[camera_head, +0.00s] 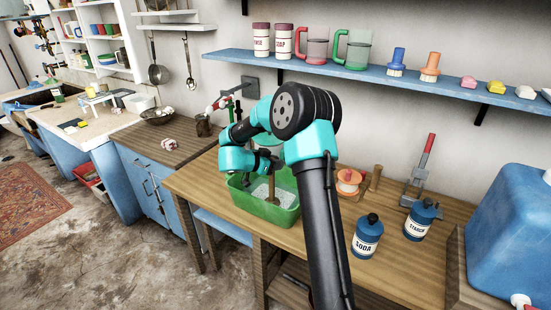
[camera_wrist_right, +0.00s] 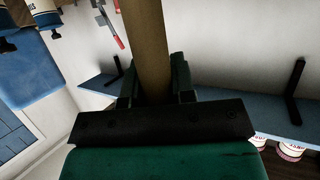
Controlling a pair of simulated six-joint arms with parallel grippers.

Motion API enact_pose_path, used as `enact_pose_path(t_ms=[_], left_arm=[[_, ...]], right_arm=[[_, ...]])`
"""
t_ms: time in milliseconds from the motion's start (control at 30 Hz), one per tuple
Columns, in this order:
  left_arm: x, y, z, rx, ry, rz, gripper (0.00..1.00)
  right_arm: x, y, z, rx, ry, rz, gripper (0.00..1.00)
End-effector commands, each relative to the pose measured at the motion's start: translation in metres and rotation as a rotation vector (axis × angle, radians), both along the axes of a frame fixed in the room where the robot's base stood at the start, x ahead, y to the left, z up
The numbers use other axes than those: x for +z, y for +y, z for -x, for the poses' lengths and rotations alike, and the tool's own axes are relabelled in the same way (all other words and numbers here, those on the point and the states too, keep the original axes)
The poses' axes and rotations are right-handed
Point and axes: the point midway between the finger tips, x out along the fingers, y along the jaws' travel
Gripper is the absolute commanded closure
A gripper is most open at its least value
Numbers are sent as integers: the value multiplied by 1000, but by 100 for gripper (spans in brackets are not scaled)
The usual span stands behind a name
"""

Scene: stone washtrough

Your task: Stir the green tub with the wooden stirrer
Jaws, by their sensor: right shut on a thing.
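The green tub (camera_head: 256,207) stands on the wooden bench in the head view, with a pale, speckled content showing inside. My right gripper (camera_head: 271,166) is above the tub, its arm reaching over from the front. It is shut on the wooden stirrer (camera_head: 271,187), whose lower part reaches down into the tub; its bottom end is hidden. In the right wrist view the stirrer's brown shaft (camera_wrist_right: 146,50) runs between the two dark fingers of the right gripper (camera_wrist_right: 154,82). My left gripper is not in view.
On the bench right of the tub are an orange spool-like item (camera_head: 348,183), a blue soda bottle (camera_head: 367,238), a blue starch bottle (camera_head: 420,219) and a red-handled tool (camera_head: 424,165). A large blue container (camera_head: 510,235) stands far right. A blue shelf (camera_head: 400,78) runs along the wall.

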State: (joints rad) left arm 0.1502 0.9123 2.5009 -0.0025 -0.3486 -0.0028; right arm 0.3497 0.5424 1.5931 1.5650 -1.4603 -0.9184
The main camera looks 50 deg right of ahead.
Motion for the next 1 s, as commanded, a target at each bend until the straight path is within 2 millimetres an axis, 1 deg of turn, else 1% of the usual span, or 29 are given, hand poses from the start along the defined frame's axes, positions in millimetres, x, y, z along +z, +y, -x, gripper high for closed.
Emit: enact_pose_path(t_ms=[100,233,733,867,1000], left_arm=[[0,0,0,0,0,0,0],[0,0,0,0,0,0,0],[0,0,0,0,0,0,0],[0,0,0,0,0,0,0],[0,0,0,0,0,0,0]], right_arm=[[-7,0,0,0,-1,0,100],[-11,0,0,0,-1,0,100],[-12,-2,0,0,-1,0,100],[-13,-7,-2,-1,-2,1,100],[-13,-20,-3,-2,-1,0,100]])
